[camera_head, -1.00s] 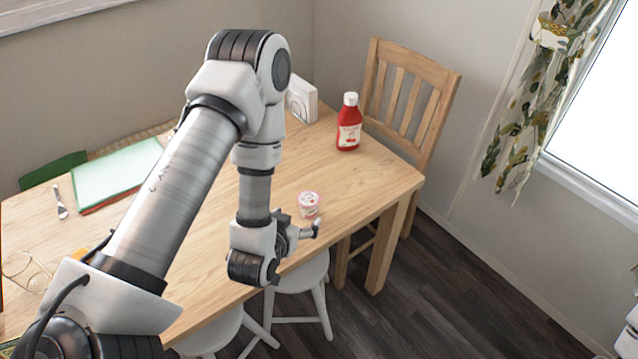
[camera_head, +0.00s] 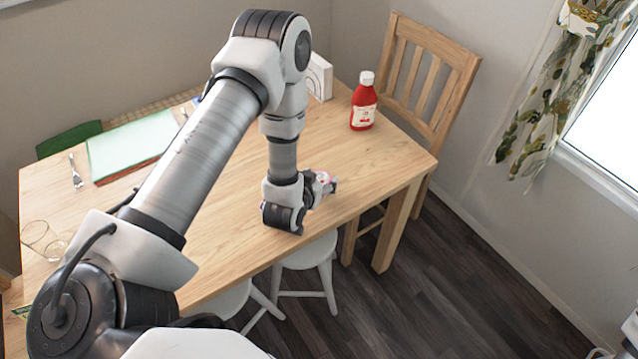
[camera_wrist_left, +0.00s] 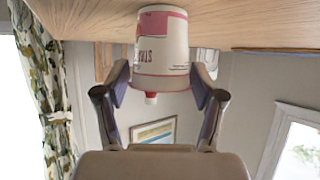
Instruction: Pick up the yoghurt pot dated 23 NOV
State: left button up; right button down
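A small white and pink yoghurt pot (camera_head: 322,180) stands on the wooden table near its front right edge. In the left wrist view, which is upside down, the pot (camera_wrist_left: 162,45) shows large, with red lettering on its side; I cannot read a date on it. My left gripper (camera_head: 327,184) is at the pot from the front and partly hides it in the head view. In the left wrist view the two fingers (camera_wrist_left: 160,75) stand open on either side of the pot, very close to its wall; firm contact does not show.
A red sauce bottle (camera_head: 363,102) and a white napkin holder (camera_head: 319,77) stand further back on the table (camera_head: 385,160). A green and white folder (camera_head: 130,146), a fork (camera_head: 76,170) and glasses (camera_head: 45,240) are at left. A wooden chair (camera_head: 428,85) and white stools (camera_head: 308,254) stand around.

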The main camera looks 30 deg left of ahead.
pick_arm(q)
jog(key=c, duration=0.6)
